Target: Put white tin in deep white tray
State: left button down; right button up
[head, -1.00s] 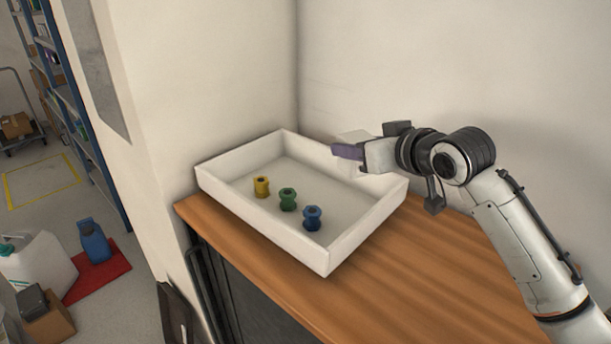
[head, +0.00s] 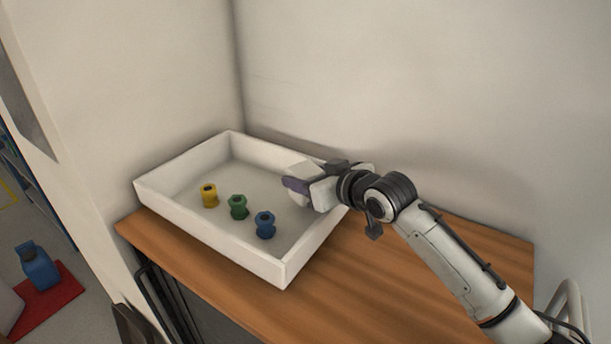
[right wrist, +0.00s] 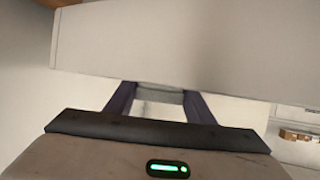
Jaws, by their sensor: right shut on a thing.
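The white tin (head: 303,168) is a pale block in my right gripper (head: 297,188), which is shut on it; the hand hides part of the tin. In the head view it appears over the back right part of the deep white tray (head: 215,237). I cannot tell whether it touches the tray. In the right wrist view the purple fingers of my right gripper (right wrist: 160,93) reach toward a broad white surface. I cannot tell there whether this surface is tin or tray. My left gripper is not in view.
A yellow spool (head: 209,195), a green spool (head: 238,207) and a blue spool (head: 265,224) stand in the tray's front half. The tray rests on a wooden table (head: 400,290) against the walls. The tray floor behind the spools looks clear.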

jog(key=shift+r, duration=0.1)
jog(key=shift+f, duration=0.5)
jog(key=o, duration=1.3)
jog(key=shift+f, duration=0.1)
jog(key=shift+c, duration=0.2)
jog(key=shift+r, duration=0.2)
jog(key=v, duration=1.2)
jog(key=shift+r, duration=0.4)
